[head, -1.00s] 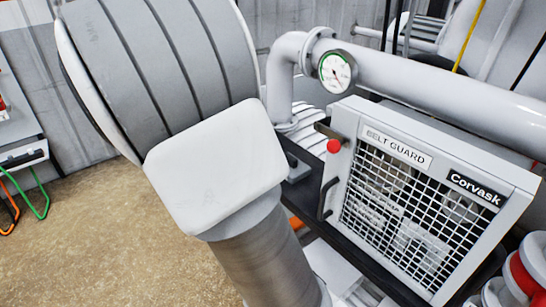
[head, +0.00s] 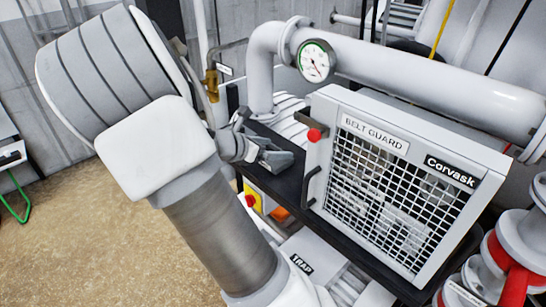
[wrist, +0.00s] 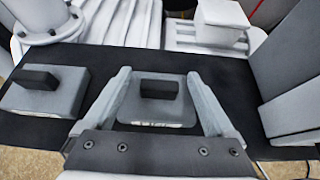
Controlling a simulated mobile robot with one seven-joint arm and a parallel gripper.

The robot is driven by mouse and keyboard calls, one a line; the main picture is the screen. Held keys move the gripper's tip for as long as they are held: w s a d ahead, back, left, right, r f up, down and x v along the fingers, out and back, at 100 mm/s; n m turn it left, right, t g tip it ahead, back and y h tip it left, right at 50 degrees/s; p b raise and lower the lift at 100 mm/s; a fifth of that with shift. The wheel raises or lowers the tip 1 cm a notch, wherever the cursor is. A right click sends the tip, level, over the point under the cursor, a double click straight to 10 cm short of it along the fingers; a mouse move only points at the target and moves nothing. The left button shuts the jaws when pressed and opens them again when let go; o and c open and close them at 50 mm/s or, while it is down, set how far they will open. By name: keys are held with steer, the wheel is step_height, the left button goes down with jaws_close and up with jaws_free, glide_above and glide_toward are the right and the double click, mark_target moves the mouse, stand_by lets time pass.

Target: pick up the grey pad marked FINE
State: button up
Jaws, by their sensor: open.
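In the wrist view, a grey pad (wrist: 136,105) with a dark raised grip (wrist: 160,89) lies on a black surface between the two fingers of my gripper (wrist: 158,74). The fingers are spread, one on each side of it. A pale label strip shows on its near edge, partly hidden by my gripper. A second grey pad (wrist: 72,84) with a dark grip lies to the left, outside the fingers. I cannot read either marking, so I cannot tell which is FINE. In the head view, my gripper (head: 278,160) is beside the belt guard; no pad shows clearly there.
The belt guard (head: 336,120), a white box with a mesh front, black handle and red knob, stands just right of my gripper. A large white pipe with a gauge (head: 316,60) runs behind. A white block (wrist: 222,14) stands at the back in the wrist view.

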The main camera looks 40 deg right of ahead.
jaws_close()
stand_by(0.3)
